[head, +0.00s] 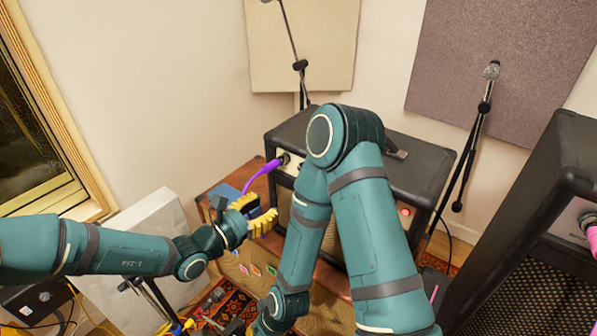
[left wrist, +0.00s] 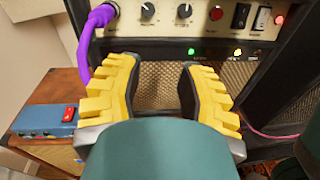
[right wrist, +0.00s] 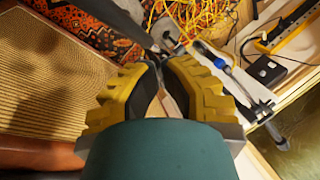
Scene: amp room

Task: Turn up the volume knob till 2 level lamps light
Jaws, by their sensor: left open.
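The amp (head: 430,165) stands on a wooden cabinet, partly behind my right arm. In the left wrist view its panel shows two dark knobs with white pointers, one at left (left wrist: 148,10) and one further right (left wrist: 184,10), and a red round knob or button (left wrist: 216,13); labels are unreadable.
A purple cable (left wrist: 92,30) plugs into the panel left of the knobs. A blue box with a red switch (left wrist: 45,121) rests on the cabinet. Another amp (head: 540,220) stands right, microphone stands (head: 470,150) behind. Yellow cables (right wrist: 195,15) and tools lie below my right gripper.

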